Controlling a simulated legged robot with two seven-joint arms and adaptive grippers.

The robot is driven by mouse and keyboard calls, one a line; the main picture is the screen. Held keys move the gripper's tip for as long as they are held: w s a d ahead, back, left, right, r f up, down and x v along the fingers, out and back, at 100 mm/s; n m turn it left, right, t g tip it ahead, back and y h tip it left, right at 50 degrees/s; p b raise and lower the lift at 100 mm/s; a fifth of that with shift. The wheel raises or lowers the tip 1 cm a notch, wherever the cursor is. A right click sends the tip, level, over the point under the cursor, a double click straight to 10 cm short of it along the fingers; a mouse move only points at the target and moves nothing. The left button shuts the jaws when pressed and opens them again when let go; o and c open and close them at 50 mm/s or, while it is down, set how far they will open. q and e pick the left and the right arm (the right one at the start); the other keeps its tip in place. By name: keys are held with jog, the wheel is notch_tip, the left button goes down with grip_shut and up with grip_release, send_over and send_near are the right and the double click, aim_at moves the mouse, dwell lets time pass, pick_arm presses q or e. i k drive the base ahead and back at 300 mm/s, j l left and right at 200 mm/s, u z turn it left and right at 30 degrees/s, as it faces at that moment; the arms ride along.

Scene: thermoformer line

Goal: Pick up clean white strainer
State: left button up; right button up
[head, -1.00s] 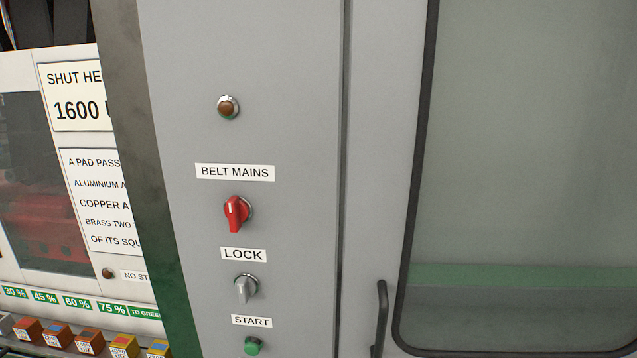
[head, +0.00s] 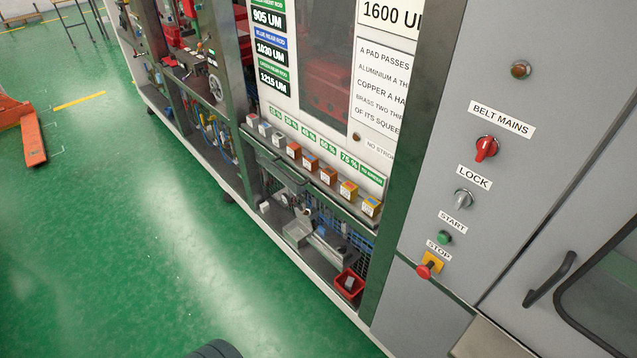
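I cannot make out a clean white strainer for certain in the head view. A small pale, tray-like item (head: 298,231) lies on the lower shelf of the machine, too small to identify. A red bin (head: 349,284) with something pale in it sits on the same shelf, to its right. Neither of my grippers shows in the view.
A grey cabinet with a red BELT MAINS switch (head: 486,148), a LOCK switch (head: 463,198), a green START button (head: 445,237) and a red STOP button (head: 429,264) stands at right. Several small boxes line a ledge (head: 330,199).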

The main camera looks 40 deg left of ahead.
aim_at(265, 207)
jog(key=u, duration=0.45)
jog(key=j+u, duration=0.1)
jog(key=u, duration=0.35)
jog(key=j+u, duration=0.1)
jog(key=u, duration=0.8)
jog(key=z, duration=0.25)
jog(key=i+j+z, duration=0.2)
jog(key=z, duration=0.2)
jog(key=i+j+z, duration=0.15)
jog(key=j+z, duration=0.15)
jog(key=z, duration=0.15)
jog(key=i+j+z, duration=0.15)
jog(key=j+z, duration=0.25)
jog(key=l, duration=0.1)
